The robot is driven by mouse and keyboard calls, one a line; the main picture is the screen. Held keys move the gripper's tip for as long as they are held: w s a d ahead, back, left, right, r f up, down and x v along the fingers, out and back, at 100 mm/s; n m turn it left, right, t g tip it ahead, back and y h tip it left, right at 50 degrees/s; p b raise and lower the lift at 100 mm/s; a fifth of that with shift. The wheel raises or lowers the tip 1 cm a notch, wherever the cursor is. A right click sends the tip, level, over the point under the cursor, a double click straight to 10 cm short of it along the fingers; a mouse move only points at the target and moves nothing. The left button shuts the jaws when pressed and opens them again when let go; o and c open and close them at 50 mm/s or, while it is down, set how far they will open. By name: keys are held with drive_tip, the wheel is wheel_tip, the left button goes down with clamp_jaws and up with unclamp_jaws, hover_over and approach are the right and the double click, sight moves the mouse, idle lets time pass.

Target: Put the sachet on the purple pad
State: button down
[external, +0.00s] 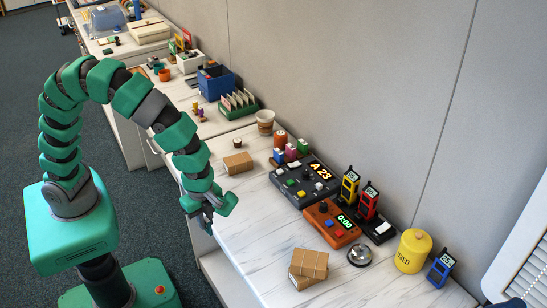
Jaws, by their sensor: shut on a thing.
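My gripper (208,217) hangs at the left edge of the white counter (240,212), fingers pointing down. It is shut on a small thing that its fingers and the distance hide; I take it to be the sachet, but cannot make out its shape. I cannot make out a purple pad anywhere in this view.
A brown parcel (238,163) lies behind my gripper and stacked parcels (308,265) lie in front. Right are a grey console (305,182), an orange timer box (331,222), a bell (360,256) and a yellow canister (412,250). The counter between is clear.

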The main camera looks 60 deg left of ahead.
drive_tip(key=w+a+r+n, duration=0.15)
drive_tip(key=a+n, duration=0.25)
drive_tip(key=a, duration=0.6)
drive_tip(key=w+a+r+n, duration=0.1)
drive_tip(key=w+a+n, duration=0.25)
drive_tip(key=a, duration=0.65)
drive_tip(key=s+a+r+n, duration=0.1)
drive_tip(key=s+a+n, duration=0.25)
drive_tip(key=a, duration=0.55)
drive_tip(key=s+a+r+n, duration=0.15)
drive_tip(key=a+n, duration=0.35)
drive_tip(key=a, duration=0.5)
drive_tip(key=w, duration=0.4)
drive_tip(key=w+a+f+b, duration=0.1)
drive_tip(key=w, duration=0.4)
drive_tip(key=w+f+b, duration=0.1)
drive_tip(key=w, duration=0.4)
drive_tip(key=shift+a, duration=0.2)
wheel_tip(320, 180, down, 4)
drive_tip(key=shift+r+b, duration=0.2)
drive_tip(key=shift+b, duration=0.2)
drive_tip(key=c, duration=1.4)
unclamp_jaws()
drive_tip(key=shift+c, duration=0.2)
